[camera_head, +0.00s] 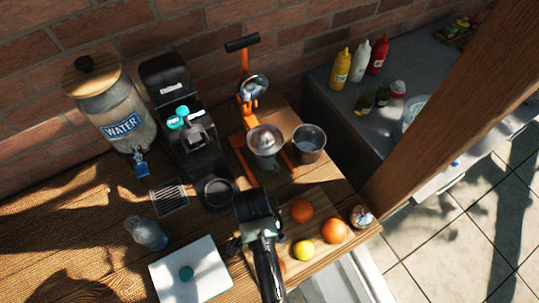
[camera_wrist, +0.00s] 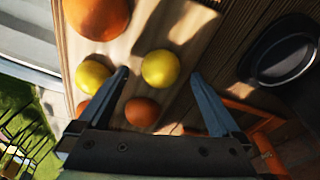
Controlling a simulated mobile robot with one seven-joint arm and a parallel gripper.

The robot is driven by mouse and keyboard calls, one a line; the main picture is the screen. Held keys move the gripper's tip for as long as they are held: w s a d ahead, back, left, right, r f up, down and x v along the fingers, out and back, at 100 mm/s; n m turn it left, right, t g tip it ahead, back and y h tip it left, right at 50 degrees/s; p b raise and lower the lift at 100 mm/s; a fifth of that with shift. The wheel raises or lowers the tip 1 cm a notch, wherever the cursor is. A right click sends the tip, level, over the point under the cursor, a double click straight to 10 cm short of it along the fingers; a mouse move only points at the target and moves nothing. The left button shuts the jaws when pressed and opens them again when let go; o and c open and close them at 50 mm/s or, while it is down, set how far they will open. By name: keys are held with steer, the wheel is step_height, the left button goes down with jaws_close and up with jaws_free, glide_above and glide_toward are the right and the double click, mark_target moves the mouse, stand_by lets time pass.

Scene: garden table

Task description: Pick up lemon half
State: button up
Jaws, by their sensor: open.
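In the wrist view, two round yellow fruits lie on a pale wooden board (camera_wrist: 133,42). One yellow fruit (camera_wrist: 160,67) shows between my open fingers, just beyond the left fingertip. The other yellow fruit (camera_wrist: 92,77) is left of that finger. I cannot tell from their rounded sides which is a lemon half. My gripper (camera_wrist: 160,75) is open and empty above the board. In the head view one yellow fruit (camera_head: 303,250) shows to the right of my arm. My gripper's fingertips and the other yellow fruit are hidden under my wrist there.
Orange fruits (camera_head: 301,210) (camera_wrist: 142,111) lie close around the yellow ones. An orange-framed juicer (camera_head: 247,142) and a metal cup (camera_head: 309,155) stand behind the board. A coffee machine (camera_head: 180,120), a glass bottle (camera_head: 148,233) and a white scale (camera_head: 205,265) are to the left.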

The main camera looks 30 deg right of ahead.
steer(key=shift+d+f, duration=0.15)
steer(key=shift+f, duration=0.65)
steer(key=c, duration=1.4)
